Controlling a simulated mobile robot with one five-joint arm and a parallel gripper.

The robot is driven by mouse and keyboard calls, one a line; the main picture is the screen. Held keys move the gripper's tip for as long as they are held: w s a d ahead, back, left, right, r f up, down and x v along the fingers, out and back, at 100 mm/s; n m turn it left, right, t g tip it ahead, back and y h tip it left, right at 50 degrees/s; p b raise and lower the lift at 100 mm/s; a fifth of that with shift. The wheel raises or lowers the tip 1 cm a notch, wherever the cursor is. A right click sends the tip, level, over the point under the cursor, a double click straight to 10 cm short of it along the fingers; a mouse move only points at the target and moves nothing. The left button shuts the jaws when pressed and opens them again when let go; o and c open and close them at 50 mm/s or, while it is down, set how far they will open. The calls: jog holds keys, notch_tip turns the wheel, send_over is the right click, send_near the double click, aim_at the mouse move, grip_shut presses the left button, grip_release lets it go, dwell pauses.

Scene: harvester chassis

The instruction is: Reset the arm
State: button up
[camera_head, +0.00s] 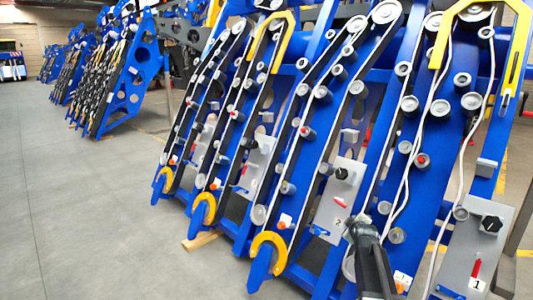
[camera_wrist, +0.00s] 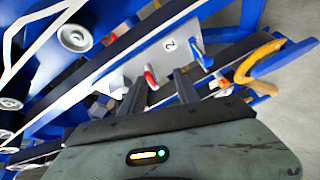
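My gripper (camera_wrist: 160,84) shows in the wrist view with two dark fingers apart and nothing visible between them. Beyond the fingers is a grey panel (camera_wrist: 140,58) marked 2, with a red handle (camera_wrist: 151,79) near the fingertips and a blue handle (camera_wrist: 201,50) to the right. I cannot tell whether a finger touches the panel. In the head view, my dark arm rises from the bottom edge in front of the blue chassis (camera_head: 384,148), just below and right of panel 2 (camera_head: 347,195). That panel carries a black knob (camera_head: 342,173) and a red handle (camera_head: 340,203).
Panel 1 (camera_head: 458,265), with a black knob (camera_head: 491,224) and red handle (camera_head: 475,270), is at the right. Yellow-tipped blue prongs (camera_head: 268,247) stick out at the chassis's lower front. Grey floor (camera_head: 80,200) is open at the left. More blue frames (camera_head: 130,75) stand behind.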

jog(key=s+a+f+g+y, duration=0.1)
jog(key=s+a+f+g, duration=0.15)
jog(key=s+a, duration=0.35)
jog(key=s+a+f+g+y, duration=0.1)
jog(key=s+a+f, duration=0.25)
jog(key=a, duration=0.45)
jog(key=s+a+f+m+g, duration=0.1)
jog(key=s+f+m+g, duration=0.15)
jog(key=s, duration=0.55)
jog(key=s+a+f+m+g, duration=0.1)
jog(key=s+f+m+g, duration=0.15)
jog(key=s, duration=0.55)
jog(key=s+a+f+m+g, duration=0.15)
jog(key=s+m+g, duration=0.25)
jog(key=s, duration=0.4)
notch_tip(320, 180, up, 36)
jog(key=p, duration=3.6)
jog(key=shift+s, duration=0.15)
